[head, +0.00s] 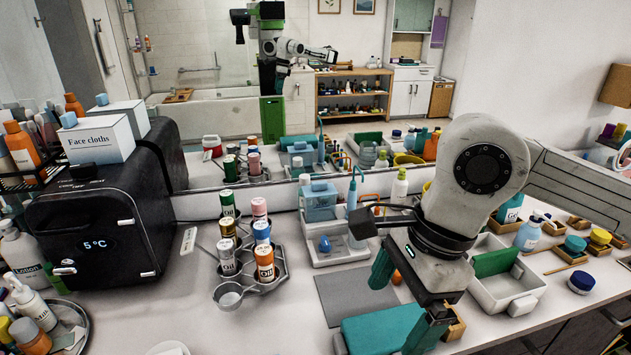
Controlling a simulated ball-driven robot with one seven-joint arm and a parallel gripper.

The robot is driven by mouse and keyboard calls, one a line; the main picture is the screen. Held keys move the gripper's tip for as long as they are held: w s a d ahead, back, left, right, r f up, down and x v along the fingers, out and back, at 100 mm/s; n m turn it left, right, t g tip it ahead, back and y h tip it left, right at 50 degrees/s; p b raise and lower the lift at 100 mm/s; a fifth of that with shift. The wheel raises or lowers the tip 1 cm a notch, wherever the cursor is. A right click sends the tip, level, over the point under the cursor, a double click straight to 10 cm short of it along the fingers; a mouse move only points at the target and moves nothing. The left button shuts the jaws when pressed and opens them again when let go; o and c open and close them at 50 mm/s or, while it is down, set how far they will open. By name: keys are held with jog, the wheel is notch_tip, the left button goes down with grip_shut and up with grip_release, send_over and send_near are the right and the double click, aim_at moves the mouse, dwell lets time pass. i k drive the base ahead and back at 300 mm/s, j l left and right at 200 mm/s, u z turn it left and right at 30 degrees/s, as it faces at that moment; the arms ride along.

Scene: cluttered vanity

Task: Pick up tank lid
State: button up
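My gripper (398,308) hangs to the right of and nearer than the tank, over the front middle of the counter. Its two teal fingers are spread apart, with nothing visible between them. The wrist hides part of the counter behind it.
A black appliance (110,225) fills the left. A grey mat (345,292) and a teal block (380,330) lie near my gripper. A white bin with a green panel (513,290) stands to the right.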

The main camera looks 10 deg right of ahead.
aim_at(319, 188)
jog(key=i, duration=1.7)
